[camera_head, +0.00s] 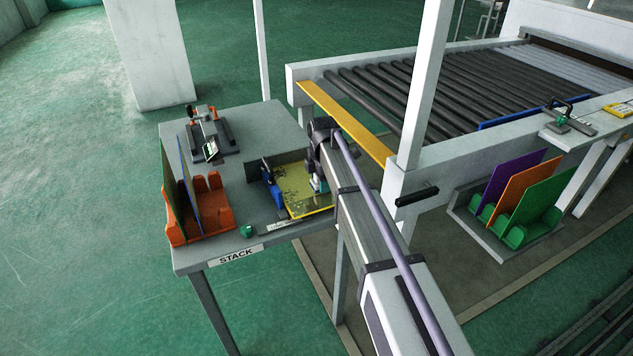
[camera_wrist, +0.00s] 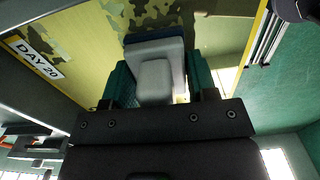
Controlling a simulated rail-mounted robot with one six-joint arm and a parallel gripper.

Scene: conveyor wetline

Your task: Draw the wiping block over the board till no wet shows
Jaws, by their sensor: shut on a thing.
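The yellow board (camera_head: 298,203) lies flat on the grey table under my arm. Dark blotchy wet patches show on it, also in the wrist view, where the board (camera_wrist: 82,75) has patches at its upper part. My gripper (camera_wrist: 155,85) is shut on the wiping block (camera_wrist: 155,50), a pale block with a grey grip and a dark blue edge, held between two green fingers. In the head view my gripper (camera_head: 320,185) is over the right part of the board. The block's underside is hidden, so I cannot tell if it touches the board.
A blue clamp (camera_head: 272,184) stands at the board's left edge. An orange rack (camera_head: 200,222) with upright boards and a small green block (camera_head: 247,231) are on the table. A clamp device (camera_head: 209,137) sits behind. The roller conveyor (camera_head: 400,95) and a green rack (camera_head: 528,232) are at right.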

